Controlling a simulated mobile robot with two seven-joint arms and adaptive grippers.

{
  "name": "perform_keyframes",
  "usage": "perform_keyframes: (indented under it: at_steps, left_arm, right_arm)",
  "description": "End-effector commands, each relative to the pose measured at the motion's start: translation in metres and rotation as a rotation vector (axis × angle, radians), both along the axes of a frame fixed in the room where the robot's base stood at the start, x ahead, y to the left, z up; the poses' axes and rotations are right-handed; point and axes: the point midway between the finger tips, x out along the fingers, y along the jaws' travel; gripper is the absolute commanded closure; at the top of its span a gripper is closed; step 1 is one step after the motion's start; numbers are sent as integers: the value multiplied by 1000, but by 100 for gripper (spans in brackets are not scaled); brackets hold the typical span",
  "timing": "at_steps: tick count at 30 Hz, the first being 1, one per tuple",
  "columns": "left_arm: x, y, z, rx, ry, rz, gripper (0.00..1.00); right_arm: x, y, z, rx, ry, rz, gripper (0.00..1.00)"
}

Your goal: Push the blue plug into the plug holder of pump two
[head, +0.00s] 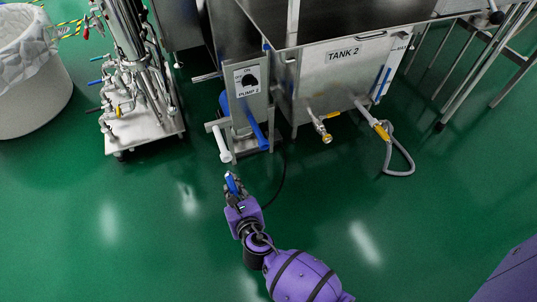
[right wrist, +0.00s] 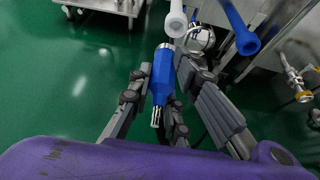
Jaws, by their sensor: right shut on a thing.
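My right gripper (head: 234,188) is shut on the blue plug (head: 231,182), in front of pump two and apart from it. In the right wrist view, the blue plug (right wrist: 163,72) sits between the grey fingers (right wrist: 160,95), its metal pins toward the bottom of the picture. Pump two has a grey metal panel labelled PUMP 2 (head: 247,82). A white tube (head: 221,144) and a blue tube (head: 256,130) stick out from below it; they also show beyond the plug in the wrist view. I cannot tell which part is the plug holder. My left gripper is out of view.
The tank labelled TANK 2 (head: 330,75) stands right of the pump, with a valve (head: 325,130) and a grey hose (head: 405,158). A piped trolley (head: 145,132) and a white bin (head: 35,90) stand at left. A black cable (head: 280,185) lies near the gripper. The green floor in front is clear.

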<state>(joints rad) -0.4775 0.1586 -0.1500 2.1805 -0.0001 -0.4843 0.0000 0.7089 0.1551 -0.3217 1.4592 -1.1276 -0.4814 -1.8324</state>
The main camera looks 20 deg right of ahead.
Motion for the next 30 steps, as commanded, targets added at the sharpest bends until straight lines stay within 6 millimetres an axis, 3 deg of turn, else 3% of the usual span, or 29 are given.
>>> perform_keyframes:
  at_steps: [13, 30]
  left_arm:
    - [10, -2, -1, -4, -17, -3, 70]
    - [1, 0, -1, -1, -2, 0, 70]
  right_arm:
    - [20, 0, 0, -2, -3, -1, 100]
    - [27, 1, -1, -2, -3, -2, 100]
